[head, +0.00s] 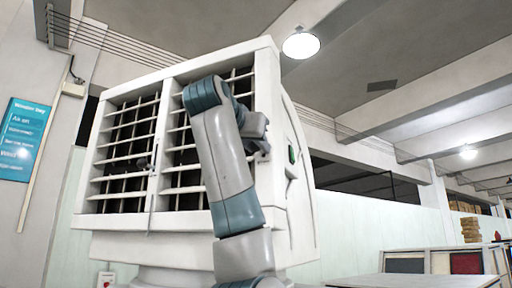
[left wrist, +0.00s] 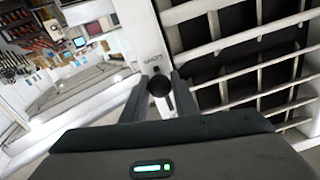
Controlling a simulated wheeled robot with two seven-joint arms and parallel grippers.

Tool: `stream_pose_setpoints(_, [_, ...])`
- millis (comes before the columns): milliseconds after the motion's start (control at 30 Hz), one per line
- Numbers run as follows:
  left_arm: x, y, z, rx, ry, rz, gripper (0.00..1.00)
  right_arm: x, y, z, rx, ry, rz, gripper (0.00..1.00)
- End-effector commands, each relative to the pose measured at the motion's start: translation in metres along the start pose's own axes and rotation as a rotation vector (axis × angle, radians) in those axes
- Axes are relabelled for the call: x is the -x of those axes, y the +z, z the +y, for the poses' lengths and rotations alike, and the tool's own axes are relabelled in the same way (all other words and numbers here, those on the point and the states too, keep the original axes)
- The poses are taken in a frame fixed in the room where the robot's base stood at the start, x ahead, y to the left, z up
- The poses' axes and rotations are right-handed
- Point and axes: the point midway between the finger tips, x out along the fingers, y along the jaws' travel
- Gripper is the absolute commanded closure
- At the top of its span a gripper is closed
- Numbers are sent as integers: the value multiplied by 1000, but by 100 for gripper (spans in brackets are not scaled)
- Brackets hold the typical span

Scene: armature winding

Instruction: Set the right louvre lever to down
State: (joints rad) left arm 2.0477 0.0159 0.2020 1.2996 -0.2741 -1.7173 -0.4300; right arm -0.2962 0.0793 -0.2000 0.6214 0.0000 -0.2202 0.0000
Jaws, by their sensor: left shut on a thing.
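The white louvred unit (head: 110,245) stands in the middle of the head view, with a left and a right bank of slats. My left gripper (head: 262,148) is at the right edge of the right bank, partly hidden by my own arm. In the left wrist view, my left gripper (left wrist: 160,98) is shut on the dark round knob of the right louvre lever (left wrist: 160,84). The knob sits on a white upright strip (left wrist: 143,35) beside the slats, with small lettering that I cannot read. The lever's shaft is mostly hidden. My right gripper is in neither view.
Another dark-knobbed lever (head: 143,163) is on the strip between the two banks. A blue sign (head: 22,140) hangs on the left wall. A low cabinet (head: 440,262) stands at the lower right.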

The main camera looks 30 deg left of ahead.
Motion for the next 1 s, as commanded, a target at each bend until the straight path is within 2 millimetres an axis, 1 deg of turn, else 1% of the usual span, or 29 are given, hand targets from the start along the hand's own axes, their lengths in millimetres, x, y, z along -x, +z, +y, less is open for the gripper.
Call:
stream_pose_setpoints(33, [-1, 5, 2, 0, 3, -10, 100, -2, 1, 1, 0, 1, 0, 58])
stream_pose_setpoints(300, [-3, 7, 2, 0, 6, -17, 100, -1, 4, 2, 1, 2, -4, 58])
stream_pose_setpoints(333, [-3, 7, 2, 0, 6, -18, 67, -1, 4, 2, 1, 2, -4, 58])
stream_pose_setpoints(367, [-3, 7, 3, 0, 6, -18, 60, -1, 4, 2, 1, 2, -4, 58])
stream_pose_setpoints(400, [-3, 7, 2, 0, 6, -17, 56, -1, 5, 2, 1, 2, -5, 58])
stream_pose_setpoints(767, [0, 5, 2, 0, 4, -11, 56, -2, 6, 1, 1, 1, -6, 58])
stream_pose_setpoints(867, [5, 5, 1, 0, 3, -9, 56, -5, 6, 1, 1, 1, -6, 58])
stream_pose_setpoints(1000, [18, 6, 1, 0, 3, -8, 56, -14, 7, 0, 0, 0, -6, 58])
